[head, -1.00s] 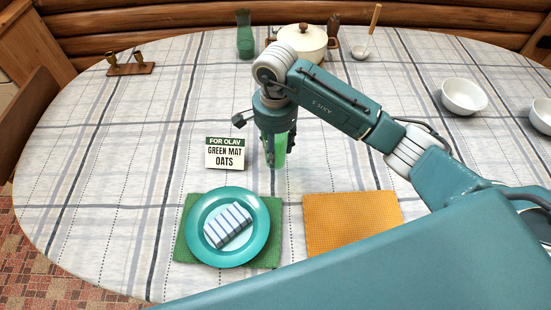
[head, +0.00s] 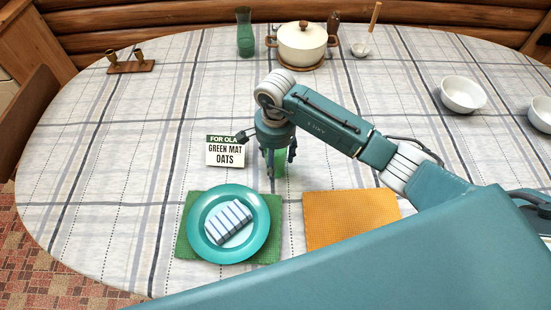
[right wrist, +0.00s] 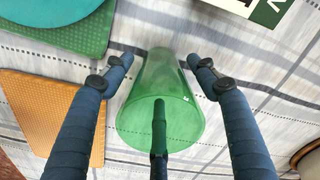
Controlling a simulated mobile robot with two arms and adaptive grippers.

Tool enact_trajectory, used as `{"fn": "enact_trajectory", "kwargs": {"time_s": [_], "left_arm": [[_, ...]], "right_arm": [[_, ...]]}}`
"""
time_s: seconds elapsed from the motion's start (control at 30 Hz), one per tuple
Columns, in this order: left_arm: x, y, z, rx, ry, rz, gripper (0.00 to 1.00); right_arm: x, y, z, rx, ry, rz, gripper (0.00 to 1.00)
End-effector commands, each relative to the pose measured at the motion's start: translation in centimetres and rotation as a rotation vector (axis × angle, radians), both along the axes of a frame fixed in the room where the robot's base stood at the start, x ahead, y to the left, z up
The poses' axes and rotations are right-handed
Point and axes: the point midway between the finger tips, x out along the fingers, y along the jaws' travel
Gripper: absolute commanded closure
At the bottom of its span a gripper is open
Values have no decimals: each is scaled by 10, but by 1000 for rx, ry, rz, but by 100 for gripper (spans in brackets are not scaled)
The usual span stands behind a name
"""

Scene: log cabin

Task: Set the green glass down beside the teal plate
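The green glass (head: 281,167) is upright behind the teal plate's right side, near the green mat's far right corner. The teal plate (head: 199,242) lies on the green mat (head: 185,250) with a striped folded napkin (head: 229,222) on it. My right gripper (head: 279,160) is around the glass from above. In the right wrist view the glass (right wrist: 180,105) is between the fingers (right wrist: 160,62), with gaps on both sides, so the gripper looks open. A third finger overlaps the glass there. The glass's base seems to rest on the cloth. My left gripper is not in view.
A card (head: 225,152) reading "FOR OLAV GREEN MAT OATS" stands just left of the gripper. An orange mat (head: 350,218) lies to the right. A pot (head: 302,45), a green vase-like item (head: 244,35) and white bowls (head: 463,96) are farther off.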

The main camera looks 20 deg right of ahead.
Motion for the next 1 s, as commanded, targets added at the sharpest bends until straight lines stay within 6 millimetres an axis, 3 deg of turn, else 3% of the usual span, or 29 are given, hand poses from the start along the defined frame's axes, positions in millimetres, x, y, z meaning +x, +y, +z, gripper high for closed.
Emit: {"fn": "enact_trajectory", "kwargs": {"time_s": [0.43,0.8,1.0], "left_arm": [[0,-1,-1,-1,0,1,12],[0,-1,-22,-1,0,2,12],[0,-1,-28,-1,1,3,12]], "right_arm": [[2,0,11,1,-5,0,35],[2,0,85,0,-7,1,35],[1,0,114,-1,-3,-1,35]]}}
